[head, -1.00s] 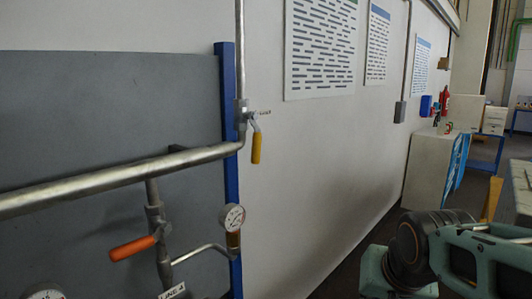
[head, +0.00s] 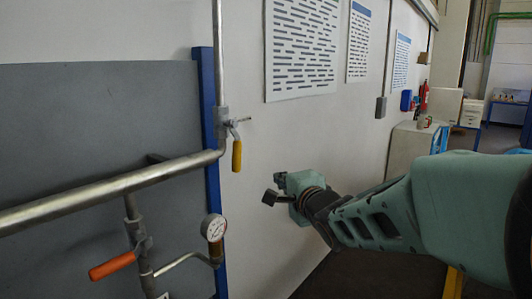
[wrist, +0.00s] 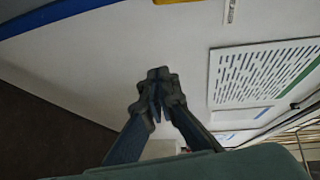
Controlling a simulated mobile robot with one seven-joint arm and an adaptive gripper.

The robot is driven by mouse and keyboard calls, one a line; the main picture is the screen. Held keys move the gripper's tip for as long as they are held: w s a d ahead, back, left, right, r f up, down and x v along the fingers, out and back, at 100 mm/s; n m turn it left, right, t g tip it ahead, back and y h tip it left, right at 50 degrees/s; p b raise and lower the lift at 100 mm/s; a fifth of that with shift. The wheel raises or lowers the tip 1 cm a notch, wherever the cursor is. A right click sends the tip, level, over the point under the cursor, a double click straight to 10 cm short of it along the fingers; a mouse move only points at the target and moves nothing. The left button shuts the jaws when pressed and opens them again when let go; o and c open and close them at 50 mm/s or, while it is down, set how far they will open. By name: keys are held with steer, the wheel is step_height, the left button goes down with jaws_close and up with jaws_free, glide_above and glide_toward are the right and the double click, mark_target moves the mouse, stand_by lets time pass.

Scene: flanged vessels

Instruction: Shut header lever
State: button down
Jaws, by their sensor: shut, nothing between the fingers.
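A yellow-gripped lever (head: 237,155) hangs down from the valve (head: 228,124) on the vertical pipe, just above its bend into the thick horizontal pipe. The grip runs roughly along the pipe's direction. An orange lever (head: 112,265) sits on the lower branch and slants down to the left. My gripper (head: 268,196) is right of the yellow lever and lower in the picture, apart from it. In the wrist view its fingers (wrist: 158,85) are together and empty. A yellow piece (wrist: 178,2) at the top edge there may be the lever's grip; most is cut off.
The thick pipe (head: 110,190) crosses in front of a grey panel (head: 90,120) with a blue post (head: 208,130). A pressure gauge (head: 214,227) stands below, left of my gripper. White wall (head: 300,130) lies behind, clear around the gripper. A cabinet (head: 410,143) stands farther right.

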mark_target(236, 147)
steer(key=w+a+r+m+y+b, duration=0.1)
steer(key=w+a+r+b, duration=0.1)
steer(key=w+a+b, duration=0.3)
steer(key=w+a, duration=0.1)
steer(key=a, duration=0.2)
steer(key=shift+w+a+r+t, duration=0.3)
steer(key=shift+r+t, duration=0.1)
steer(key=shift+s+r, duration=0.1)
